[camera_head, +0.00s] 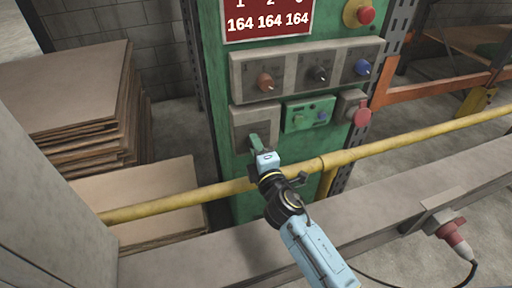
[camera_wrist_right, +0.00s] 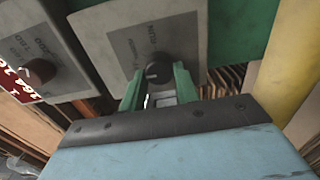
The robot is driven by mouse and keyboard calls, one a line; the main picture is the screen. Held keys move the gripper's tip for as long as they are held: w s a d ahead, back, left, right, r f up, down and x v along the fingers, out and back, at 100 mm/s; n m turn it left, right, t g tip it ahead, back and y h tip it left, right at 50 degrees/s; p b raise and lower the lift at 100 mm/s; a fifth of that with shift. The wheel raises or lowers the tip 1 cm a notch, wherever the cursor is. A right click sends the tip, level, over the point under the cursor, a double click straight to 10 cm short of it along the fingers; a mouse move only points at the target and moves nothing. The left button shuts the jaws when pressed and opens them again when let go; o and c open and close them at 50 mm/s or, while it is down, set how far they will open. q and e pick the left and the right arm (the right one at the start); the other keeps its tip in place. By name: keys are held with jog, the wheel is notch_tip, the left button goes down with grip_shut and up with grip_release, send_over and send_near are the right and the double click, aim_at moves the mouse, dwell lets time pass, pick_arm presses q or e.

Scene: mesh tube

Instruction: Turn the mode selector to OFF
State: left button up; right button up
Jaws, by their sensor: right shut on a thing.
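The mode selector is a dark round knob (camera_wrist_right: 158,72) on a grey plate in the right wrist view. The plate has a darker label with small lettering; part of it looks like "RUN". In the head view its grey box (camera_head: 246,117) sits low on the green panel, and my gripper hides the knob. My right gripper (camera_head: 257,143) reaches it from the front, over the yellow rail. Its green fingers (camera_wrist_right: 159,84) are shut on the knob, one on each side. I cannot tell which marked position the knob points to. My left gripper is not in view.
A grey panel with orange (camera_head: 265,82), black (camera_head: 318,74) and blue (camera_head: 362,67) knobs is above. A small green box (camera_head: 308,114) and a red knob (camera_head: 361,117) are to the right. A yellow rail (camera_head: 400,140) crosses in front. Stacked boards (camera_head: 70,100) stand left.

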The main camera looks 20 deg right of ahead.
jog(key=o, duration=1)
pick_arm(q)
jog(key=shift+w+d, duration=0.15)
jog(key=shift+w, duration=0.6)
pick_arm(e)
jog(key=s, duration=1.3)
jog(key=shift+s+d, duration=0.2)
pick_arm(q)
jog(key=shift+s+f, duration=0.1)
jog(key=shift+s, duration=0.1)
